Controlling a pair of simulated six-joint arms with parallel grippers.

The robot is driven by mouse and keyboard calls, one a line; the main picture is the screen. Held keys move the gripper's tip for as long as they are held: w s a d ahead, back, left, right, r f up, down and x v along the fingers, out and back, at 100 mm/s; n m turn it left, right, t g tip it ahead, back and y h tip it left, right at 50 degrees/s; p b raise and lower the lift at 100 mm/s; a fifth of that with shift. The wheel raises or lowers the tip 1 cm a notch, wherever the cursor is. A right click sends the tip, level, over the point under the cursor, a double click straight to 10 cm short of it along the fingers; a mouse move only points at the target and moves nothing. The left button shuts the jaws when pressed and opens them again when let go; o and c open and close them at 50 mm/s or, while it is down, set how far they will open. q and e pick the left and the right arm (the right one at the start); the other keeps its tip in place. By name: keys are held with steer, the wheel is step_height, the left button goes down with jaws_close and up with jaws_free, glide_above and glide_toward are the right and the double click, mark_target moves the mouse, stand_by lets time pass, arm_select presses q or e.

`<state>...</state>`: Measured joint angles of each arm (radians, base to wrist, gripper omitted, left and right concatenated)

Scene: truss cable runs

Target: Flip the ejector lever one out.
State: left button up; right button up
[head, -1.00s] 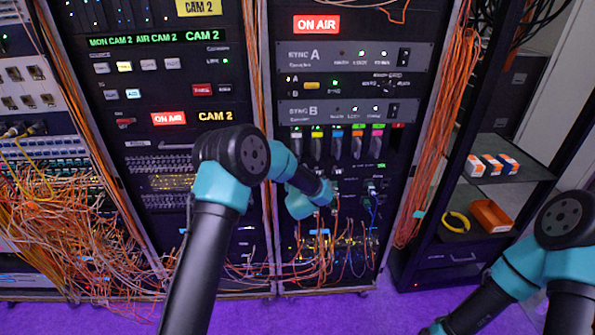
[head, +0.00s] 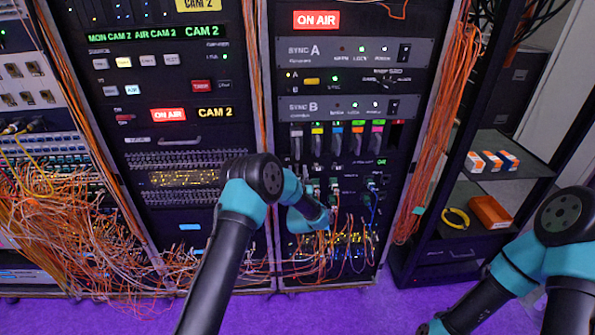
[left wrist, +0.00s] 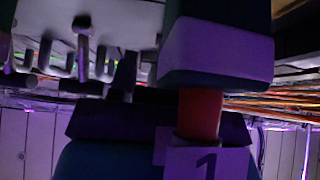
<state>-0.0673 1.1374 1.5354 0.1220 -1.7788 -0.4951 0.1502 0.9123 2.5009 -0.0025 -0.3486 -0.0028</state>
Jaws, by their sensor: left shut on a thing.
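In the left wrist view a red lever (left wrist: 200,115) stands close up, just above a pale tag marked 1 (left wrist: 208,162). A pale-edged teal block (left wrist: 215,50) of my gripper covers the lever's upper end. My left gripper (head: 324,212) reaches the lower part of the right-hand rack in the head view, and its fingertips are hidden there by my own wrist. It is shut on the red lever. The lever cannot be made out in the head view. My right arm enters at the lower right, with its gripper out of view.
Above my left wrist is a row of modules with coloured tabs (head: 337,140), below the SYNC B panel (head: 347,109). Loose orange patch cables (head: 335,245) hang close around my wrist. An orange cable bundle (head: 440,130) runs down the rack's right edge. Shelves with an orange bin (head: 489,212) stand farther right.

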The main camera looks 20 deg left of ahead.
arm_select(q)
steer(key=shift+f+t, duration=0.25)
steer(key=shift+t, duration=0.35)
steer(key=shift+y, duration=0.3)
steer(key=o, duration=0.9)
